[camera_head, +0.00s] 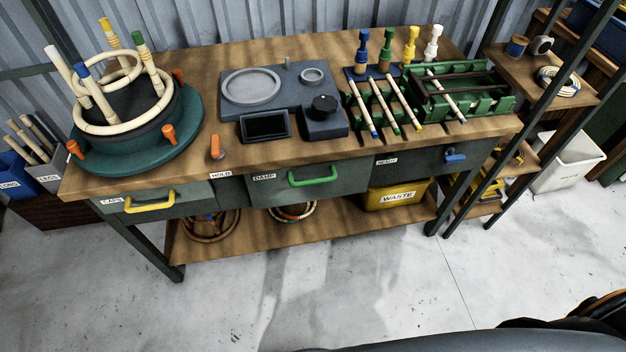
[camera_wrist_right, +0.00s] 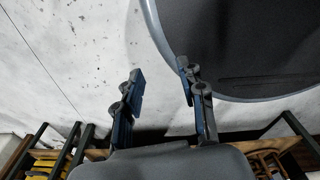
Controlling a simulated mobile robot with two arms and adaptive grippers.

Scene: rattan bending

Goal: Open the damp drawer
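The damp drawer (camera_head: 347,177) is a grey-green front under the middle of the workbench, with a green handle (camera_head: 313,177) and a "DAMP" label at its upper left. It looks shut, its front about level with the bench's front. My right gripper (camera_wrist_right: 158,78) shows in the right wrist view with its two fingers apart and nothing between them, over the pale floor. No gripper shows in the head view, so my left gripper is out of sight.
The caps drawer (camera_head: 157,203) has a yellow handle on the left. Another drawer (camera_head: 422,164) with a blue handle is on the right. A yellow waste bin (camera_head: 396,196) stands on the lower shelf (camera_head: 340,222). The floor (camera_head: 330,290) before the bench is clear.

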